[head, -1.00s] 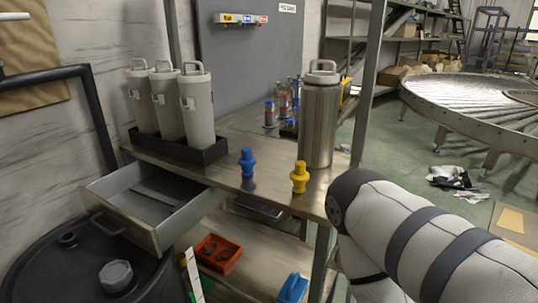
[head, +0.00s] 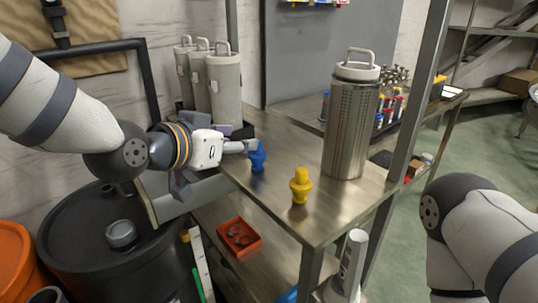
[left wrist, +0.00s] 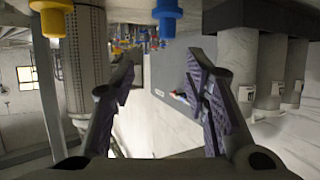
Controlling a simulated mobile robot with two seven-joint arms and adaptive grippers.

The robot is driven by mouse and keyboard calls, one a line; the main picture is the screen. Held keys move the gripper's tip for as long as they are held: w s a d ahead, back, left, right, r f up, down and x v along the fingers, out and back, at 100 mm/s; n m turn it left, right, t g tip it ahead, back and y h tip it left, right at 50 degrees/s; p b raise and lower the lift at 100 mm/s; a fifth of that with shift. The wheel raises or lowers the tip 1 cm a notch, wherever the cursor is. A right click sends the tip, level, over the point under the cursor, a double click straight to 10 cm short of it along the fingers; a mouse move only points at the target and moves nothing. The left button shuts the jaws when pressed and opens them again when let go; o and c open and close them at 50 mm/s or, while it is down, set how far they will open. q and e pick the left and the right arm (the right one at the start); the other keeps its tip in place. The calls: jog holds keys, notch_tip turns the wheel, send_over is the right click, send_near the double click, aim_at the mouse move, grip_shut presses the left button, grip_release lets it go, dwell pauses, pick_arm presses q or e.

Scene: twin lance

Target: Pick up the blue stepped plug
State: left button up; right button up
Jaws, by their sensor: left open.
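The blue stepped plug (head: 258,160) stands upright on the metal table near its front edge. In the left wrist view, which is upside down, the plug (left wrist: 167,16) shows at the top edge, partly cut off. My left gripper (head: 246,147) is open and comes in from the left, its fingers right beside the plug in the head view. In the left wrist view the open fingers (left wrist: 160,75) are spread with nothing held between them; I cannot tell whether they touch the plug. My right arm shows at the lower right, but its gripper is out of view.
A yellow stepped plug (head: 300,187) stands to the right of the blue one. A tall steel canister (head: 350,125) stands behind it. White canisters (head: 222,90) stand at the back left. A red tray (head: 238,238) sits on the lower shelf. A table post (head: 410,100) rises at right.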

aim_at(257, 155)
pick_arm(q)
jog(key=x, duration=0.3)
jog(key=b+x, duration=0.1)
jog(key=x, duration=0.3)
jog(key=a+f+x, duration=0.1)
jog(key=x, duration=0.2)
jog(key=shift+w+d+f+b, duration=0.1)
jog(key=shift+w+f+b, duration=0.1)
jog(key=shift+w+b, duration=0.2)
jog(key=shift+w+d, duration=0.1)
jog(key=shift+r, duration=0.2)
jog(key=shift+c, duration=0.2)
pick_arm(e)
jog(key=shift+s+a+f+g, duration=0.1)
jog(key=shift+s+f+g, duration=0.4)
jog(key=shift+s+f, duration=0.75)
pick_arm(q)
grip_shut()
